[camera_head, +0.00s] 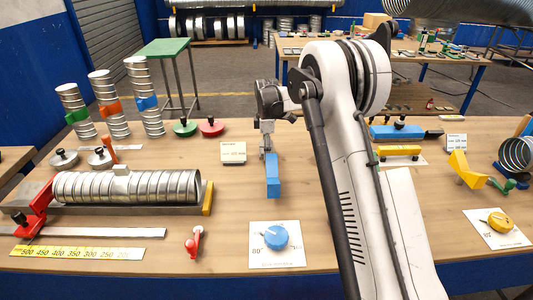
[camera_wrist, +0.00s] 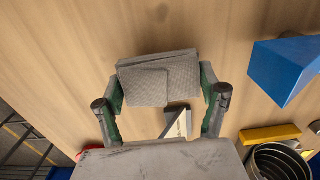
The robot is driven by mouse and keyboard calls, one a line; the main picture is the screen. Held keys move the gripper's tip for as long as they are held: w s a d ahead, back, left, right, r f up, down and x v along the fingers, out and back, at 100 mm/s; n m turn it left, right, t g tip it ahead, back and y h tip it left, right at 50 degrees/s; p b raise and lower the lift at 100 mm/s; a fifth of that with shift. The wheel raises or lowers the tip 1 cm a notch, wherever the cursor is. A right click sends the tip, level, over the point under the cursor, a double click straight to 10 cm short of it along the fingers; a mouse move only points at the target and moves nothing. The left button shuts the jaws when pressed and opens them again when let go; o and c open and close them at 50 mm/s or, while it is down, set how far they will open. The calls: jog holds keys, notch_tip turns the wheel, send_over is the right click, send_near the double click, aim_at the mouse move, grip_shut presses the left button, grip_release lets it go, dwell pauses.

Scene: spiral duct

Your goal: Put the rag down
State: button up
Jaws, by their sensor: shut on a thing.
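The rag (camera_wrist: 158,78) is a grey folded pad in the wrist view. It sits between the two green-padded fingers of my gripper (camera_wrist: 160,88), which touch it at its left and right ends. Wooden tabletop shows behind it. In the head view, my gripper (camera_head: 267,147) hangs over the middle of the workbench (camera_head: 330,225), just behind a blue block (camera_head: 273,178). The rag cannot be made out clearly there. How far the rag is from the tabletop cannot be told.
A small label stand (camera_head: 233,153) is left of my gripper. A ribbed duct (camera_head: 125,187) in a red-ended fixture lies further left. A blue dial (camera_head: 276,237) on a white card is in front. Bare wood lies between these things.

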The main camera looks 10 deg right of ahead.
jog(key=shift+f, duration=1.25)
jog(key=shift+f, duration=0.15)
jog(key=o, duration=1.2)
